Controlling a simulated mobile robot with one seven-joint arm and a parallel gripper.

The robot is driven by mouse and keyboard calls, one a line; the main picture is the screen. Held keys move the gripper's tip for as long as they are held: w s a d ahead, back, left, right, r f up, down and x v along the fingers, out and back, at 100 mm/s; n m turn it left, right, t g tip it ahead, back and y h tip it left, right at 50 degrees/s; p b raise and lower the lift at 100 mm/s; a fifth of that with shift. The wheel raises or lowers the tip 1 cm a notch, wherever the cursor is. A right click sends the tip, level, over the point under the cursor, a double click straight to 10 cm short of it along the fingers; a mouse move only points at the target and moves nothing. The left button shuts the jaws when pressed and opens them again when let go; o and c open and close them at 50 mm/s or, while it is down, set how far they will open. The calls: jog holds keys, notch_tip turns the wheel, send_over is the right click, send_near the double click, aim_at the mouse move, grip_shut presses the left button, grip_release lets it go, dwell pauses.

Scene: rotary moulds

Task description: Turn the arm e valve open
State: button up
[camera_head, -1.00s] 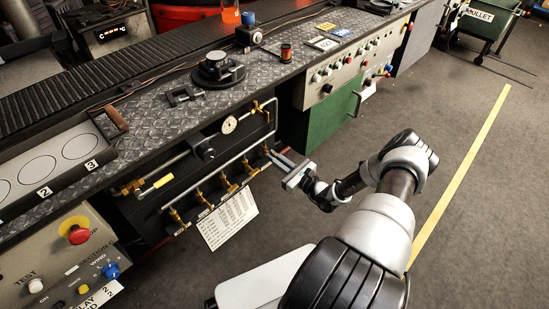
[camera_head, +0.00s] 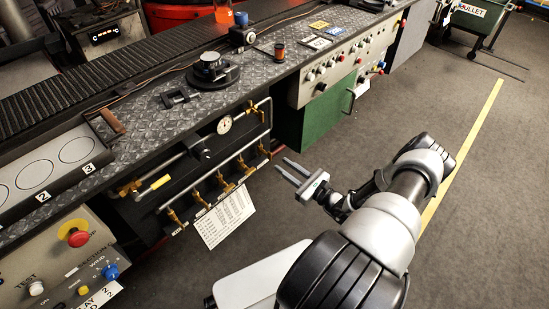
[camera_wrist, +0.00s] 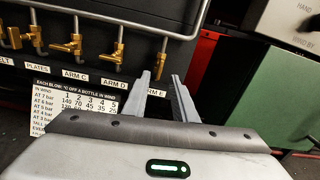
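The arm E valve (camera_wrist: 160,62) is the rightmost brass valve of the row in the wrist view, above the "ARM E" label (camera_wrist: 153,92). Its handle is small there, and I cannot tell its exact angle. In the head view the arm E valve (camera_head: 263,148) is at the right end of the pipe rack. My gripper (camera_head: 281,165) is to the right of the valve and apart from it. In the wrist view my gripper (camera_wrist: 161,76) has its two fingers apart with nothing between them, the tips just below the valve in the picture.
Other brass valves, such as the arm D valve (camera_wrist: 116,52), hang left of it on the same pipe. A printed chart (camera_head: 224,216) hangs below the rack. A green cabinet (camera_head: 318,119) stands to the right. Open floor (camera_head: 445,230) lies on my side.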

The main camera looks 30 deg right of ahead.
jog(key=v, duration=0.9)
jog(key=shift+s+p, duration=0.25)
jog(key=shift+p, duration=0.15)
jog(key=shift+r, duration=0.15)
